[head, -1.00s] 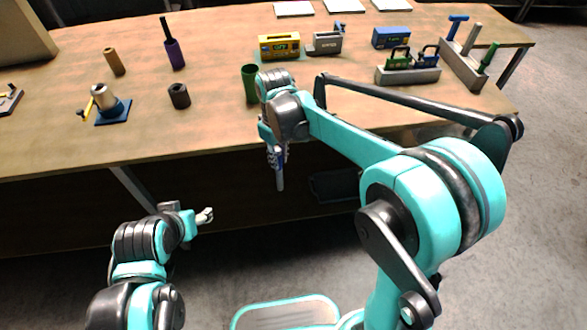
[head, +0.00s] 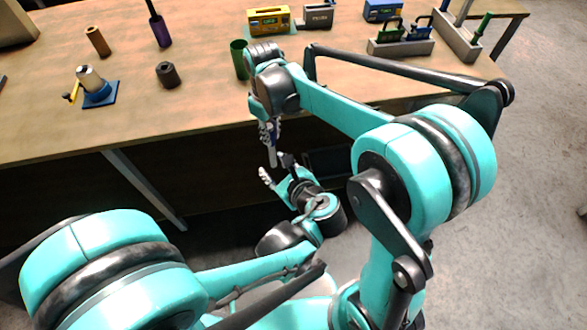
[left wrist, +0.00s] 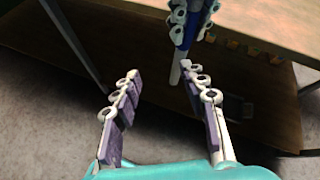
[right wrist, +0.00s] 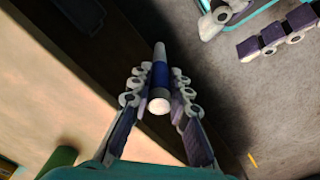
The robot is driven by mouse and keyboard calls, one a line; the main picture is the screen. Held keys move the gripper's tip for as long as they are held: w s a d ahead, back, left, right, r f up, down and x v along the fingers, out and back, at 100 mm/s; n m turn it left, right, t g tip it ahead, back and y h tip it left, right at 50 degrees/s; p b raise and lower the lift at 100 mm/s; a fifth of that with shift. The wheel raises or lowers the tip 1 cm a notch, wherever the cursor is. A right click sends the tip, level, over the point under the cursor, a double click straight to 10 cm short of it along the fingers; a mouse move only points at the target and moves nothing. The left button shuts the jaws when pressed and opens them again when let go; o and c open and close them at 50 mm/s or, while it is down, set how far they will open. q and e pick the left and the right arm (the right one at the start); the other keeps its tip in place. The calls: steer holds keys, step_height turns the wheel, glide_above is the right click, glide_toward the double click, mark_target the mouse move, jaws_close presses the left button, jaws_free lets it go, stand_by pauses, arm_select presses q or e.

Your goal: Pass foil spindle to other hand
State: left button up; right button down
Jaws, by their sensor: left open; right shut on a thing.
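The foil spindle (head: 272,155) is a slim white rod with a blue band. My right gripper (head: 268,130) is shut on it and holds it hanging, tilted slightly, in front of the table edge. In the right wrist view the spindle (right wrist: 160,75) lies between the finger pads, its white end towards the camera. My left gripper (head: 275,169) is open and empty, close below the spindle's lower end. In the left wrist view the spindle (left wrist: 178,62) comes down just beyond the left fingertips (left wrist: 161,74), nearer the right-hand finger, seemingly not touching.
The wooden table (head: 190,110) lies behind. On it stand a green cup (head: 239,60), a dark cylinder (head: 167,75), a blue-based stand (head: 98,92), a yellow box (head: 268,20) and a grey rack (head: 400,47). The space between the grippers and floor is open.

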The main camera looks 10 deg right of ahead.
mark_target(272, 148)
arm_select(q)
steer(key=s+d+m+t, duration=0.2)
steer(key=d+m, duration=0.2)
steer(key=x, duration=1.2)
steer(key=shift+d+f, duration=0.15)
steer(key=shift+d, duration=0.1)
jaws_close()
arm_select(e)
steer(key=c, duration=1.3)
jaws_free()
steer(key=shift+a, duration=0.1)
steer(key=shift+c, duration=0.2)
steer(key=shift+r, duration=0.1)
